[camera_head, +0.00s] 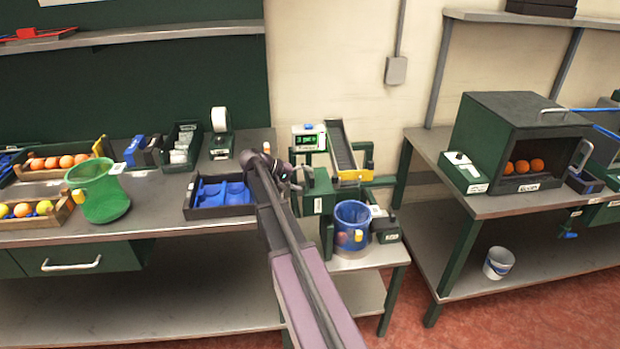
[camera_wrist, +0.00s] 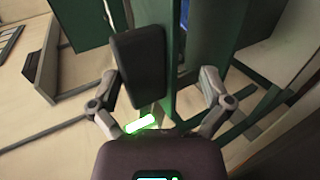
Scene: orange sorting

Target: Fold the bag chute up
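A narrow dark chute (camera_head: 343,150) with a yellow lower end stands at the small middle station in the head view, sloping down toward the front; I take it to be the bag chute. My gripper (camera_head: 286,172) is left of it, beside a green box (camera_head: 318,190). In the wrist view my gripper (camera_wrist: 161,76) has its fingers spread wide. A dark rounded pad (camera_wrist: 138,65) shows between the fingers, in front of green panels. I cannot tell whether the pad is part of the chute, or whether a finger touches it. My arm hides part of the station.
A blue bucket (camera_head: 351,221) stands below and in front of the chute. A small display (camera_head: 308,138) is left of the chute. A black tray with blue inserts (camera_head: 205,209) is on the left bench. A dark green cabinet (camera_head: 490,130) stands right.

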